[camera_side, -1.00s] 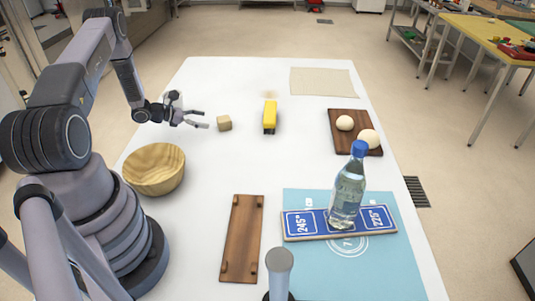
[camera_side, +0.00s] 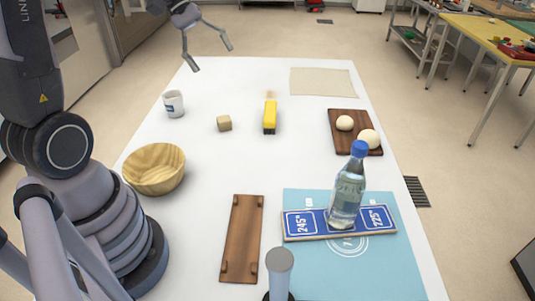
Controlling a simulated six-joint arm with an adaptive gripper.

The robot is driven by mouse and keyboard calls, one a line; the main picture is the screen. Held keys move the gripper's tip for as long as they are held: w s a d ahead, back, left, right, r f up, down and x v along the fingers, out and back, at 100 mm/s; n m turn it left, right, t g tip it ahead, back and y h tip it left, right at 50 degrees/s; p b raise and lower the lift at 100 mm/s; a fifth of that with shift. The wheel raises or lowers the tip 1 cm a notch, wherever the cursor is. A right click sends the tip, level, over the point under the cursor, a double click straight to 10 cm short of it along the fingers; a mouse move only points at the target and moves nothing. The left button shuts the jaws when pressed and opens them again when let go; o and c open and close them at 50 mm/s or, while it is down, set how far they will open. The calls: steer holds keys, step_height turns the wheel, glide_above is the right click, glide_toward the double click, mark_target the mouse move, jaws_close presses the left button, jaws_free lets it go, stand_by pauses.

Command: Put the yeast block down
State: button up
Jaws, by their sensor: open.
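The yeast block, a small tan cube (camera_side: 224,123), rests on the white table left of a yellow object. My gripper (camera_side: 213,57) is open and empty. It is raised near the table's far left edge, above and apart from the cube, with its two fingers spread wide.
A yellow block-like object (camera_side: 270,116) lies mid-table. A dough board (camera_side: 342,146), a water bottle (camera_side: 347,190) on a blue sign (camera_side: 298,224), and a wooden plank (camera_side: 242,238) are nearer. A beige cloth (camera_side: 322,82) lies at the back.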

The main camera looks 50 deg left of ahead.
steer(key=s+d+r+m+t+y, duration=0.1)
steer(key=s+d+r+m+y, duration=0.1)
steer(key=s+m, duration=0.3)
steer(key=s+d+r+m+t+y, duration=0.2)
steer(key=s+r+m+y, duration=0.2)
steer(key=s, duration=0.7)
steer(key=shift+s+r+m, duration=0.15)
steer(key=shift+r+m, duration=0.25)
steer(key=shift+m, duration=0.7)
